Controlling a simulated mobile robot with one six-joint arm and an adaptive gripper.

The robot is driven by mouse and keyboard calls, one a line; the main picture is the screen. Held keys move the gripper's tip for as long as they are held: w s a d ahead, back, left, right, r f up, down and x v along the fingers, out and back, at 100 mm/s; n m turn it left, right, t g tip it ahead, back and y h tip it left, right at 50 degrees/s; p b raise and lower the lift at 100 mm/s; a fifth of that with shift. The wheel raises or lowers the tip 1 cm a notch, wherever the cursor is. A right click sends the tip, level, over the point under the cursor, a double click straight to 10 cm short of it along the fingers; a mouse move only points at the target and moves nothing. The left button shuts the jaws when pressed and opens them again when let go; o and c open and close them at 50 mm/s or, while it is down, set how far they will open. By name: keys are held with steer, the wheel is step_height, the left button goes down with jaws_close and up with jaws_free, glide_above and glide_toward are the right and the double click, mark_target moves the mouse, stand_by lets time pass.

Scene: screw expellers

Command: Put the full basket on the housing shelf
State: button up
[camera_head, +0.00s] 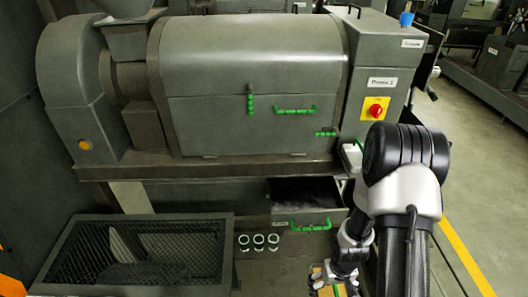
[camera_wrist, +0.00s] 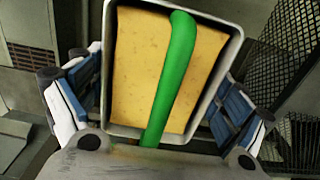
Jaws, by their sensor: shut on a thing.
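The full basket (camera_wrist: 107,70) is a grey metal box with a pale yellow filling and a green handle across it, seen from close up in the wrist view. My gripper (camera_wrist: 155,105) is shut on it, with blue-and-white fingers at its left and right sides. In the head view my gripper (camera_head: 335,274) is low at the bottom right of centre, and only part of the basket (camera_head: 326,291) shows at the frame's bottom edge. The housing (camera_head: 255,80) is the large grey press body with green handles. A shelf-like ledge (camera_head: 230,167) runs along its foot, above and left of my gripper.
An open drawer (camera_head: 305,193) with a green handle juts out under the ledge. A mesh-bottomed bin (camera_head: 225,250) stands at lower left, with three white rings (camera_head: 258,240) beside it. A small white item with green (camera_head: 352,155) sits at the ledge's right end. Open floor lies at right.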

steer(key=shift+w+a+r, duration=0.1)
steer(key=shift+w+r, duration=0.05)
steer(key=shift+w, duration=0.5)
steer(key=shift+w+a+r, duration=0.15)
steer(key=shift+w+r, duration=0.05)
steer(key=shift+w, duration=0.05)
steer(key=w+a+r, duration=0.3)
steer(key=r, duration=0.7)
steer(key=w+a+r, duration=0.2)
steer(key=a+r, duration=0.1)
steer(key=r, duration=0.6)
step_height(320, 180, down, 7)
steer(key=b, duration=0.8)
steer(key=shift+a+f, duration=0.15)
steer(key=shift+a, duration=0.05)
steer(key=shift+w+d, duration=0.1)
